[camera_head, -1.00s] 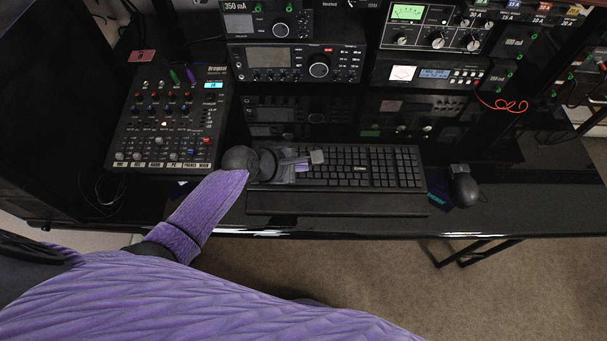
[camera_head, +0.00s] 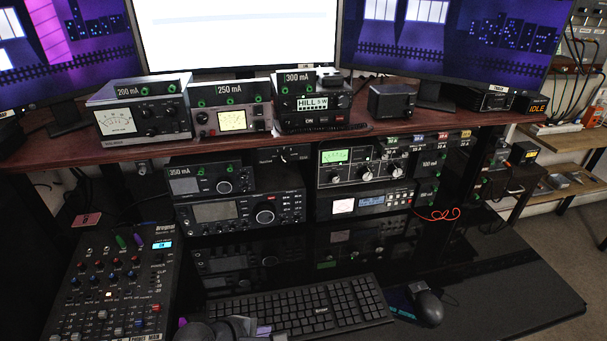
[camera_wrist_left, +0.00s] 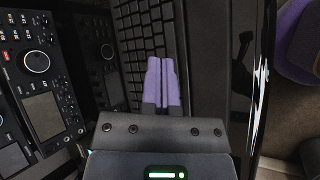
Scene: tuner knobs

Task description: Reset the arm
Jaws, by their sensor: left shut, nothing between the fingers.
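My left gripper (camera_head: 263,331) is at the bottom edge of the head view, over the left front part of the keyboard (camera_head: 318,312). Most of its arm is cut off by the frame there. In the left wrist view its two purple fingers (camera_wrist_left: 162,80) lie side by side, shut with nothing between them. They point along the front edge of the keyboard; whether they touch it cannot be told. My right gripper is in neither view.
A mixer (camera_head: 118,285) stands left of the keyboard, and a mouse (camera_head: 428,305) lies to its right. Radio units (camera_head: 240,213) stand behind it. A red-brown shelf (camera_head: 420,129) carries meters labelled 200, 250 and 300 mA. Three monitors stand above. The desk's right end is clear.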

